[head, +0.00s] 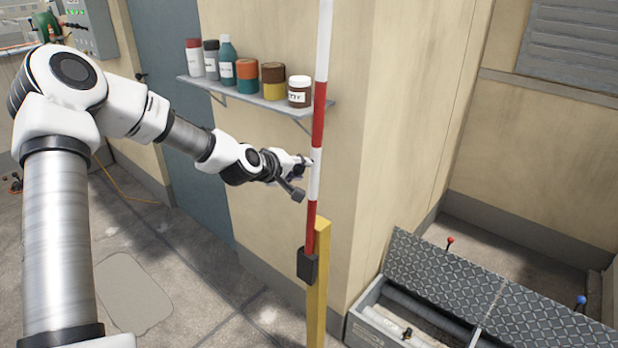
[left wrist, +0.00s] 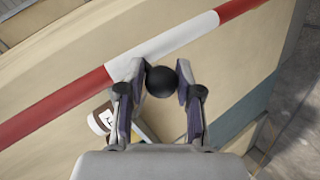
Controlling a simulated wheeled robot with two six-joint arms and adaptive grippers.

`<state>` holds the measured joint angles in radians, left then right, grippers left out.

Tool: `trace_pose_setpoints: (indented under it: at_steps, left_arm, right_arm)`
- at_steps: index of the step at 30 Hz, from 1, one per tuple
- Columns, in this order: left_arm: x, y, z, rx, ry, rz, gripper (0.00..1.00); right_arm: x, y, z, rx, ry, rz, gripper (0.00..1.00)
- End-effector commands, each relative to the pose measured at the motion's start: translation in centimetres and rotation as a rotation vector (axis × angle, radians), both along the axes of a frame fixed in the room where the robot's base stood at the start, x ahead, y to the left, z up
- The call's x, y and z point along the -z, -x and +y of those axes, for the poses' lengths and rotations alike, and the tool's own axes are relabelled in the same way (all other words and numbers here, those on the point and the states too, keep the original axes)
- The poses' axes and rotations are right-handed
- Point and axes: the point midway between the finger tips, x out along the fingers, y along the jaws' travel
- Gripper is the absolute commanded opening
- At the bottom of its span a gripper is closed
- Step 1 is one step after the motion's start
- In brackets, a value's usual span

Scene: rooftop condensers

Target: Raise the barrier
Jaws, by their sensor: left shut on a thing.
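The barrier is a red-and-white striped pole (head: 319,115) that stands almost upright in the head view. Its lower end meets a black pivot block (head: 307,265) on a yellow post (head: 317,300). The pole also crosses the left wrist view slantwise (left wrist: 175,44). My left gripper (head: 304,168) is beside the pole, at its lower white band. In the left wrist view its fingers (left wrist: 162,88) are shut on a black ball knob (left wrist: 161,81) next to the pole. The knob's joint to the pole is hidden. My right gripper is not in view.
A wall shelf (head: 262,101) with several jars and bottles is behind my left arm. An open chest (head: 365,318) with a tread-plate lid (head: 440,275) stands on the floor at the right. The pole stands near the wall corner.

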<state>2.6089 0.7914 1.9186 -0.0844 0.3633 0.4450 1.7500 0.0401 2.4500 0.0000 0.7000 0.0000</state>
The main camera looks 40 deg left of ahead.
Motion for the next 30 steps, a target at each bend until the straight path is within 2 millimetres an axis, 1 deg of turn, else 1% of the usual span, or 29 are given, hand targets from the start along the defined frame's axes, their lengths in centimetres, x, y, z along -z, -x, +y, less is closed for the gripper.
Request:
trace_pose_setpoints:
  at_steps: [3, 7, 20, 21, 23, 30]
  left_arm:
    - [0.1, -0.1, 1.2, -0.002, 0.046, 0.004, 0.0]
    - [0.1, -0.1, 1.9, -0.001, 0.072, 0.008, 0.0]
    - [0.0, -0.2, 2.2, -0.001, 0.083, 0.007, 0.0]
    - [0.0, -0.2, 2.3, -0.002, 0.083, 0.007, 0.38]
    - [0.0, -0.2, 2.3, -0.002, 0.083, 0.007, 0.59]
    - [0.0, -0.2, 2.2, 0.0, 0.082, 0.007, 0.6]
  right_arm:
    - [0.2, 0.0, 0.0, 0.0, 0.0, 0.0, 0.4]
    - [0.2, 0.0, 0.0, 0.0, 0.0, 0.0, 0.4]
    - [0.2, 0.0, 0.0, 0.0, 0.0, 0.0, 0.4]
    - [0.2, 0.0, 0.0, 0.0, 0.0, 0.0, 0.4]
    - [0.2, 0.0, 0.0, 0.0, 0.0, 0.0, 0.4]
    - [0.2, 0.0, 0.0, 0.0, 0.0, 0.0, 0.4]
